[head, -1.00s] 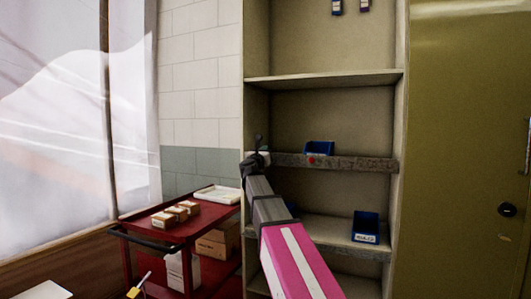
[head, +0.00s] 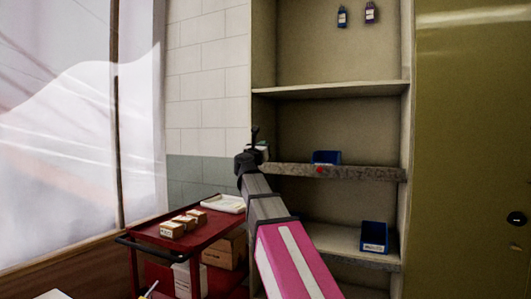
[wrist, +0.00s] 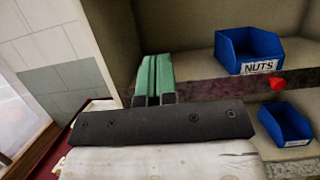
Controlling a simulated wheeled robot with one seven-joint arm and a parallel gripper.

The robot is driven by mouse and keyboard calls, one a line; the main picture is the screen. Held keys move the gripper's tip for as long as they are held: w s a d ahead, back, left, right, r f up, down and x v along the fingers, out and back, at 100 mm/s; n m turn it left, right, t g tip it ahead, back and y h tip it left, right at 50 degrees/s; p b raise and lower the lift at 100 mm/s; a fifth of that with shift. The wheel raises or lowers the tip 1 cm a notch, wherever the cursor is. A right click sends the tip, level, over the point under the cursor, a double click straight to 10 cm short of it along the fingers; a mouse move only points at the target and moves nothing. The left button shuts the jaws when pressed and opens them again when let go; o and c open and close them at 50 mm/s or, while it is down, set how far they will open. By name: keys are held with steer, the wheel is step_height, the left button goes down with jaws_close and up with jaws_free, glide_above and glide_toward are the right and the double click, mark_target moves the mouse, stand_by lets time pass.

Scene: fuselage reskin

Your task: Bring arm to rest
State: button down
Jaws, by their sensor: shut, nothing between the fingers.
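My arm reaches forward from the bottom of the head view, with a pink and white link nearest and grey links beyond. My gripper (head: 254,137) is at its far end, in front of the left edge of the shelf unit, above and beyond the red cart. In the wrist view my gripper (wrist: 155,62) shows two green fingers side by side, shut and empty, beyond a dark bar. Whether the gripper touches the shelf edge cannot be told.
The shelf unit (head: 330,91) holds a blue nuts bin (head: 326,157) and a lower blue bin (head: 374,238). A red cart (head: 205,238) with small boxes (head: 173,229) and a white tray (head: 223,204) stands at left. An olive door (head: 470,130) is at right.

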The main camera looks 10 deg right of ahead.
stand_by(0.3)
steer(key=a+f+n+g+y, duration=0.1)
steer(key=a+f+n+y, duration=0.2)
steer(key=f+n+y, duration=0.55)
steer(key=a+f+n+g+y, duration=0.1)
steer(key=a+f+n+y, duration=0.2)
steer(key=f+n, duration=1.1)
steer(key=a+f+n+g+y, duration=0.1)
steer(key=a+f+n+y, duration=0.2)
steer(key=f+n+y, duration=0.75)
steer(key=s+d+f+n+g+h, duration=0.3)
steer(key=s+f+g, duration=0.2)
steer(key=s+f, duration=0.3)
steer(key=s+d+f+n+g+h, duration=0.3)
steer(key=s+f+g, duration=0.2)
steer(key=f, duration=1.1)
steer(key=s+d+f+n+g+h, duration=0.3)
steer(key=s+f+g, duration=0.2)
steer(key=s+f, duration=0.7)
steer(key=shift+d+n+h, duration=0.3)
steer(key=shift+d+n, duration=0.1)
